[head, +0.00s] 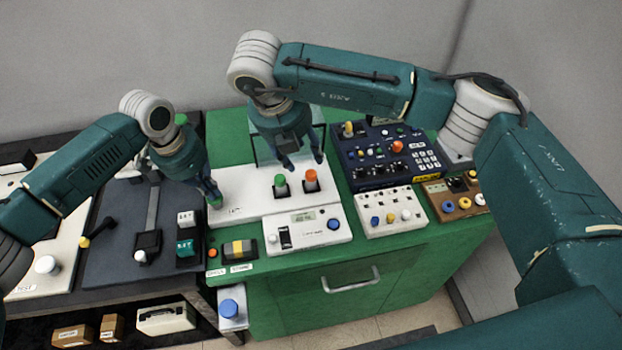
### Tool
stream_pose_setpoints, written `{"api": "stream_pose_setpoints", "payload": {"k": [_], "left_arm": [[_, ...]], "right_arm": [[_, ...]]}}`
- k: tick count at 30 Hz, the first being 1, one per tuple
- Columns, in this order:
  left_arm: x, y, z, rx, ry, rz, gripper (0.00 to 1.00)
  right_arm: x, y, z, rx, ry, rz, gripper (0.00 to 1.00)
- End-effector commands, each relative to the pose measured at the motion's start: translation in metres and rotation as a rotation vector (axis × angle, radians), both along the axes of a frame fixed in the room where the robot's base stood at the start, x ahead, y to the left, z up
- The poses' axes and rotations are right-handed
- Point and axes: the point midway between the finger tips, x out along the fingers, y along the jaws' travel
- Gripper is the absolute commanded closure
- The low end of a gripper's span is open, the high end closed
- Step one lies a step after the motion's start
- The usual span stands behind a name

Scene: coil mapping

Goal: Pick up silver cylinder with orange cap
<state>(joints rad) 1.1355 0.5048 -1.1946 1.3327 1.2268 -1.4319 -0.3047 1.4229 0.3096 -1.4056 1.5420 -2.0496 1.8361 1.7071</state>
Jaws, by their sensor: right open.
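My left gripper (213,198) points down at the left end of the white panel. Its fingers overlap in this view, so their opening is unclear.
A dark blue control panel (375,178), a white button panel (389,220) and a brown board (437,203) stand to the right. A white box with a display (312,238) lies in front of the cylinders. A dark bench with a lever (152,205) is at left.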

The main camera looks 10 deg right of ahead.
Motion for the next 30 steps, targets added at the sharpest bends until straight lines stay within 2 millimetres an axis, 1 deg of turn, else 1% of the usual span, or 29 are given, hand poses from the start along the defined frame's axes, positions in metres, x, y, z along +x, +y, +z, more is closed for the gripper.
{"api": "stream_pose_setpoints", "payload": {"k": [3,7,9,15,18,25,30], "left_arm": [[-0.001,0.001,-0.001,0.002,0.002,0.000,1.00],[-0.001,0.000,-0.001,0.002,0.002,0.000,1.00],[-0.001,0.001,-0.001,0.002,0.002,0.000,1.00],[-0.001,0.001,-0.001,0.002,0.002,0.000,1.00],[-0.001,0.001,-0.001,0.002,0.002,0.000,1.00],[-0.001,0.000,-0.001,0.001,0.002,0.000,1.00],[-0.001,0.001,-0.001,0.002,0.002,0.000,1.00]], "right_arm": [[0.001,0.004,-0.004,0.024,-0.054,-0.123,0.55],[0.002,0.005,-0.008,0.039,-0.084,-0.194,0.55],[0.004,0.003,-0.015,0.041,-0.089,-0.210,0.55],[0.013,-0.007,-0.047,0.042,-0.090,-0.213,0.55],[0.018,-0.011,-0.060,0.042,-0.090,-0.212,0.55],[0.024,-0.015,-0.076,0.043,-0.090,-0.211,0.55],[0.034,-0.022,-0.099,0.041,-0.090,-0.210,0.55]]}}
